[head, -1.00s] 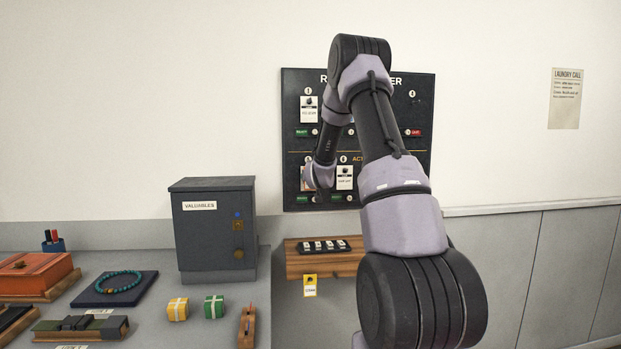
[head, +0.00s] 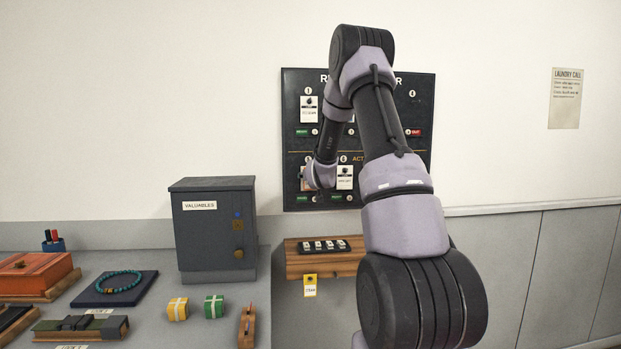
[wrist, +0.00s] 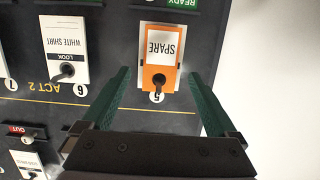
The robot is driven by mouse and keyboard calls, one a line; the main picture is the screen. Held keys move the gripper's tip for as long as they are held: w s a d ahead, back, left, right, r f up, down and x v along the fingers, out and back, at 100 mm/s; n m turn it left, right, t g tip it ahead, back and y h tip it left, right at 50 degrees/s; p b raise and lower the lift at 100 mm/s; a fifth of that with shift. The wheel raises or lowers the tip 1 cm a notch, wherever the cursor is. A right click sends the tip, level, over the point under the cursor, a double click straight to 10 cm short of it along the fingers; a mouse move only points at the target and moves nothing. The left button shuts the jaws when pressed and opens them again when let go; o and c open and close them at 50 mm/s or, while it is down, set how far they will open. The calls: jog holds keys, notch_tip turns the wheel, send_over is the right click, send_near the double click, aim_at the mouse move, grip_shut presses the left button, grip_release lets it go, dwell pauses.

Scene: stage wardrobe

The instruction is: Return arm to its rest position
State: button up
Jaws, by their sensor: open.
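My gripper (wrist: 155,105) is open in the wrist view, its two green fingers apart and pointing at the dark wall board. Nothing is held between the fingers. An orange-edged SPARE tag (wrist: 160,50) hangs on a peg marked 5, ahead of and between the fingers; I cannot tell the exact gap. In the head view my arm reaches up and forward to the dark board (head: 420,100), bent at a high elbow.
A WHITE SHIRT tag (wrist: 65,45) hangs beside the SPARE tag. A wooden shelf (head: 325,268) with small white-topped pieces sits below the board. A grey VALUABLES box (head: 205,250) stands left on the counter. Open wall (head: 500,120) lies right of the board.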

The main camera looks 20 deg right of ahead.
jog(key=s+a+r+g+y, duration=0.1)
jog(key=s+a+r, duration=0.3)
jog(key=s, duration=0.4)
jog(key=s+a+r+g+y, duration=0.1)
jog(key=s+a+r, duration=0.35)
jog(key=s, duration=0.35)
jog(key=s+a+r+g+y, duration=0.1)
jog(key=s+a+r+g, duration=0.15)
jog(key=s+a, duration=0.45)
jog(key=s+a+g+y, duration=0.1)
jog(key=s+a, duration=0.2)
jog(key=s, duration=0.9)
jog(key=s+a+m+g+y, duration=0.1)
jog(key=s+a+g+y, duration=0.1)
jog(key=s, duration=1.1)
jog(key=shift+a+r, duration=0.15)
jog(key=shift+a, duration=0.35)
